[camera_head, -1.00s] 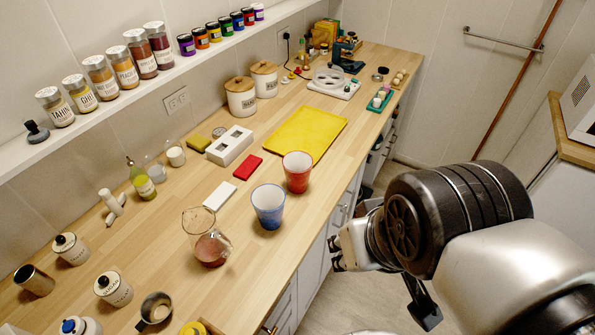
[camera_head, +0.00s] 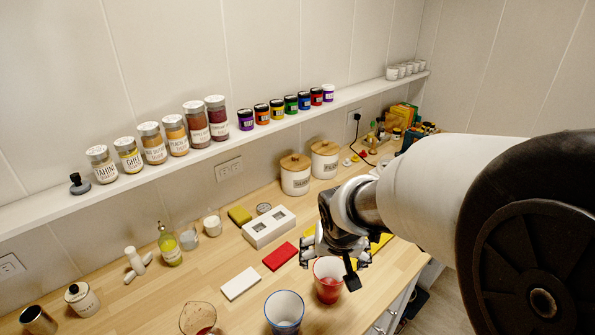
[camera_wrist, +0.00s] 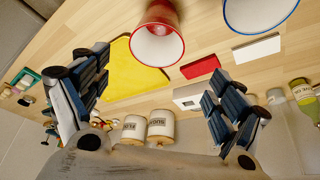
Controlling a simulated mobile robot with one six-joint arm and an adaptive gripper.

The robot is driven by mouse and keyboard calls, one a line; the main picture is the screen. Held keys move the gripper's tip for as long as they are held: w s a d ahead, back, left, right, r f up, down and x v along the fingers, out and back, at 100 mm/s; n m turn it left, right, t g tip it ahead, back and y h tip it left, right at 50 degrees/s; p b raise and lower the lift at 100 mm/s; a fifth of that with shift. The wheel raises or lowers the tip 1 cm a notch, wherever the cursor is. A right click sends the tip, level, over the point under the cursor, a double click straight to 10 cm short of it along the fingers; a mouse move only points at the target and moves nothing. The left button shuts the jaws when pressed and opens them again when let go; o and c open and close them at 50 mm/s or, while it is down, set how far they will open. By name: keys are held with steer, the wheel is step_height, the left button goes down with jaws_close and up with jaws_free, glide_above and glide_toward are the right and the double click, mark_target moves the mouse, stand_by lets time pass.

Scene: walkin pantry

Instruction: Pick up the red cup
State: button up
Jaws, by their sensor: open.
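The red cup (camera_head: 327,287) stands upright on the wooden counter, near its front edge, just right of the blue cup. My gripper (camera_head: 335,253) is above and behind it in the head view, hiding part of its rim. In the wrist view the red cup (camera_wrist: 158,38) shows at the top middle with its white inside facing me. It lies beyond my fingertips, not between them. My gripper's fingers (camera_wrist: 150,100) are spread wide apart and hold nothing.
The blue cup (camera_head: 284,312) stands close to the red cup's left. A glass jug (camera_head: 198,318) is farther left. A red block (camera_head: 280,256), a white block (camera_head: 239,283) and a yellow board (camera_wrist: 132,75) lie nearby. Canisters (camera_head: 295,174) and a jar shelf line the wall.

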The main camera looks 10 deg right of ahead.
steer(key=b, duration=0.4)
glide_toward(328, 279)
steer(key=shift+b+x, duration=0.85)
steer(key=shift+x, duration=2.2)
steer(key=shift+c, duration=0.5)
steer(key=c, duration=0.9)
